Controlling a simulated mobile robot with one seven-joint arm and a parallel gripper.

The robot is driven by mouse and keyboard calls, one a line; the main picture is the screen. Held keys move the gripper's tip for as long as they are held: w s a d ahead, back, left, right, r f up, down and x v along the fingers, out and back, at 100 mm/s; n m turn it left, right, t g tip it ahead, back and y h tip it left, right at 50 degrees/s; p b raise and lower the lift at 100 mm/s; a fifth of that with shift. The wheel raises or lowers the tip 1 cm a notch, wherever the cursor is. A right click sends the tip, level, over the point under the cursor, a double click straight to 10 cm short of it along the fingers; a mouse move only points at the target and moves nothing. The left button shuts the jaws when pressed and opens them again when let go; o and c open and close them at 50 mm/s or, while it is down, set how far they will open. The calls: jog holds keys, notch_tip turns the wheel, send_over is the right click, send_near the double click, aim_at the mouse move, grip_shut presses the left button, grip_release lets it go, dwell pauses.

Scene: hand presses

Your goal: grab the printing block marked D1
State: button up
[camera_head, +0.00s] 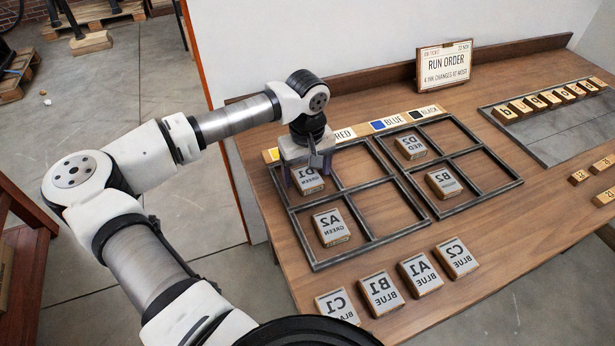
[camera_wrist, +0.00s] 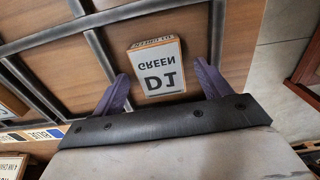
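The D1 block (camera_head: 308,186), with mirrored "D1 GREEN" lettering, lies in the back left compartment of the left frame (camera_head: 345,262). My gripper (camera_head: 306,176) is over it, pointing down and partly hiding it. In the wrist view the block (camera_wrist: 156,68) shows between the two purple fingers (camera_wrist: 162,76), which are spread apart on either side of it. A gap shows at the right finger; the left fingertip is close to the block's edge. I cannot tell how far down the fingers reach beside it.
The A2 block (camera_head: 331,227) is in the same frame. The D2 block (camera_head: 410,147) and B2 block (camera_head: 443,182) are in the right frame. A sign (camera_head: 443,64) stands at the back.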

jog(key=c, duration=1.1)
jog(key=shift+o, duration=0.2)
jog(key=shift+r, duration=0.1)
